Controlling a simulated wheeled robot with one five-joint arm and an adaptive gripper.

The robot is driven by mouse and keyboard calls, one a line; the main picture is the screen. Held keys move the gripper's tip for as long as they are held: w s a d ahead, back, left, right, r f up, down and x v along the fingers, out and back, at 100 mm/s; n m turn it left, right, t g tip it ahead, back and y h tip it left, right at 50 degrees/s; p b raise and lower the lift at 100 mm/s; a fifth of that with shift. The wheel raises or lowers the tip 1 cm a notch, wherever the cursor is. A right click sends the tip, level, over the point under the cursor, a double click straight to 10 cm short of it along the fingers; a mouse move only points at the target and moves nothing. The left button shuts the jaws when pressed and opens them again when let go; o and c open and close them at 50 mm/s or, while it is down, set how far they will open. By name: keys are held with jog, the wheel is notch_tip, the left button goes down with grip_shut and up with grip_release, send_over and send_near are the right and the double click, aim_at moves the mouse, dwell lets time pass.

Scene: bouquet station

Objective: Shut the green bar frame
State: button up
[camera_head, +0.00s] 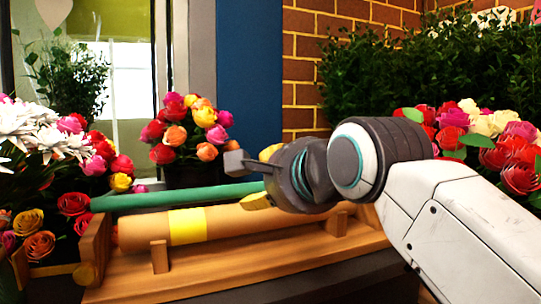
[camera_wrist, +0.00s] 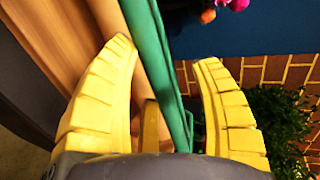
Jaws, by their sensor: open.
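The green bar (camera_head: 165,198) of the frame runs across behind and just above the paper roll in the head view. Its right part is hidden by my gripper (camera_head: 262,177). In the wrist view the green bar (camera_wrist: 150,45) passes lengthwise between the two yellow fingers of my gripper (camera_wrist: 166,55). The fingers are spread wide, one on each side of the bar, with the bar closer to the left finger. I cannot tell whether either finger touches it. The brown paper roll (camera_head: 140,234) with a yellow band (camera_head: 187,226) lies in a wooden stand (camera_head: 130,286).
Red, orange and pink roses (camera_head: 185,130) in a dark pot stand behind the bar. White and mixed flowers (camera_head: 40,150) crowd the left. More roses (camera_head: 515,170) and dense greenery (camera_head: 420,75) fill the right. A brick wall (camera_head: 300,60) and blue panel (camera_head: 248,70) are behind.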

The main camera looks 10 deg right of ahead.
jog(key=shift+r, duration=2.55)
jog(key=shift+r+p, duration=0.1)
jog(key=shift+p, duration=0.2)
